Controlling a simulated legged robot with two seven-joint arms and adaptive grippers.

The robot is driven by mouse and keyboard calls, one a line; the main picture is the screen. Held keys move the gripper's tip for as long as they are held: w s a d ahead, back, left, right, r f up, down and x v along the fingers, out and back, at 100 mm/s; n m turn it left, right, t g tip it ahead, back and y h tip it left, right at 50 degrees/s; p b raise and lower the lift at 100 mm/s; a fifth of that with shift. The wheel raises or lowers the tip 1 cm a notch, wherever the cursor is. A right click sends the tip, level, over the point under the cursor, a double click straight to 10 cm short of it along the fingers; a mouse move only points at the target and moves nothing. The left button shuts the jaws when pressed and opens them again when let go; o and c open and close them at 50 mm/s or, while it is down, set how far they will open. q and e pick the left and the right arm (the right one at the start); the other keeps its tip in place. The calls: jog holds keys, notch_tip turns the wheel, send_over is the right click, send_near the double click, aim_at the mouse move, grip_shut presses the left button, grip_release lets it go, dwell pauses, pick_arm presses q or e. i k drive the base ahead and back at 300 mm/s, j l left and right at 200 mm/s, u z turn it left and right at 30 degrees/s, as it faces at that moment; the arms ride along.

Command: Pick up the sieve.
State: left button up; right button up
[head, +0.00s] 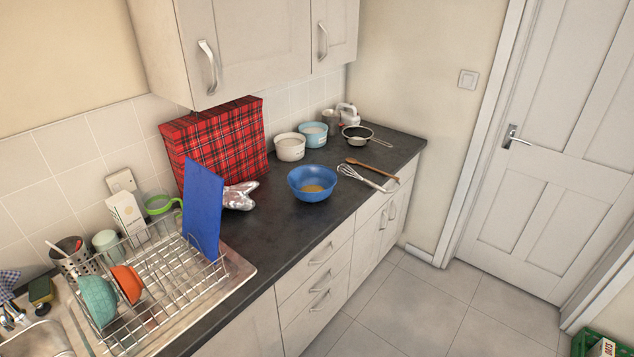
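The sieve (358,132) lies at the far right end of the dark counter, near the wall corner. It has a round dark bowl and a thin handle pointing right, toward the counter's end. A white hand mixer (347,115) stands just behind it. Neither of my grippers is in the head view, so their state cannot be seen.
A whisk (358,177), a wooden spoon (370,168) and a blue bowl (312,183) are on the counter in front of the sieve. Wall cupboards (255,45) hang above. The floor (410,300) in front is clear.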

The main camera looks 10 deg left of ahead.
aim_at(354, 135)
jog(key=i+l, duration=0.35)
jog(key=i, duration=0.2)
jog(key=i+l, duration=0.35)
jog(key=i, duration=0.15)
jog(key=i+l, duration=0.35)
jog(key=i, duration=0.2)
